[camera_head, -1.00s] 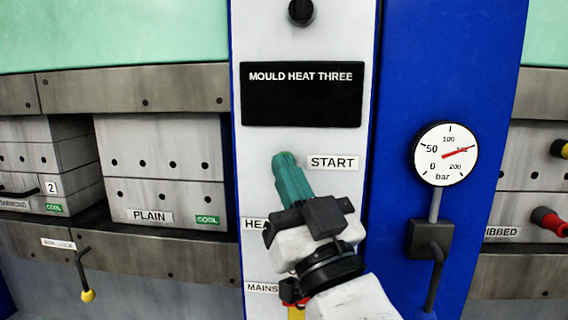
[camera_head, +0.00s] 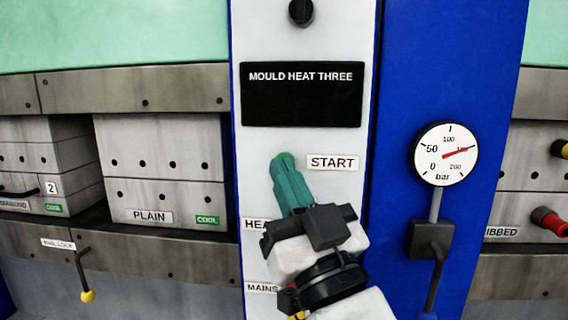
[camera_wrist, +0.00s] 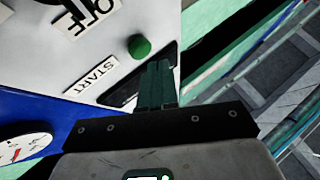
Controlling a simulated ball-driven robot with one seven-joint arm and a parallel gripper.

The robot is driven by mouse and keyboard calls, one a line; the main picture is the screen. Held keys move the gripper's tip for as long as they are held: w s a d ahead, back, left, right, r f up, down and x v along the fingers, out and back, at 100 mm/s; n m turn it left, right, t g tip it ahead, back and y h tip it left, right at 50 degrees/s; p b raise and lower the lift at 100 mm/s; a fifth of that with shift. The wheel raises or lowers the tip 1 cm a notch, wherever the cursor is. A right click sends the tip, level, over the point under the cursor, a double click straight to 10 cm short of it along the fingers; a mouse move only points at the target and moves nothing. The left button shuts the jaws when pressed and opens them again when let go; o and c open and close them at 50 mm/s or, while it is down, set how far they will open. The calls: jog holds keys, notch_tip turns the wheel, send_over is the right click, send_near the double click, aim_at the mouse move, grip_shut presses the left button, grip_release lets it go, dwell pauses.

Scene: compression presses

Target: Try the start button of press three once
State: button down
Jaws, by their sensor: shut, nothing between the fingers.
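The start button is a small round green knob (camera_wrist: 139,46) on the white panel in the wrist view, beside a START label (camera_wrist: 92,77). In the head view only a sliver of green (camera_head: 286,155) shows past my fingertips, left of the START label (camera_head: 332,162). My gripper (camera_head: 285,166) is shut and empty, its green fingers pointing up at the button. In the wrist view the fingertips (camera_wrist: 158,66) are close beside the knob, with a narrow gap in the picture; I cannot tell the depth between them. The knob's pressed state cannot be told.
A black display (camera_head: 302,110) reads MOULD HEAT THREE above the button. A dark knob (camera_head: 301,12) sits at the panel's top. My gripper partly covers the HEAT and MAINS labels. A pressure gauge (camera_head: 444,154) is on the blue column at right. Grey mould blocks (camera_head: 160,160) stand at left.

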jog(key=s, duration=0.5)
jog(key=shift+a, duration=0.1)
dwell(0.7)
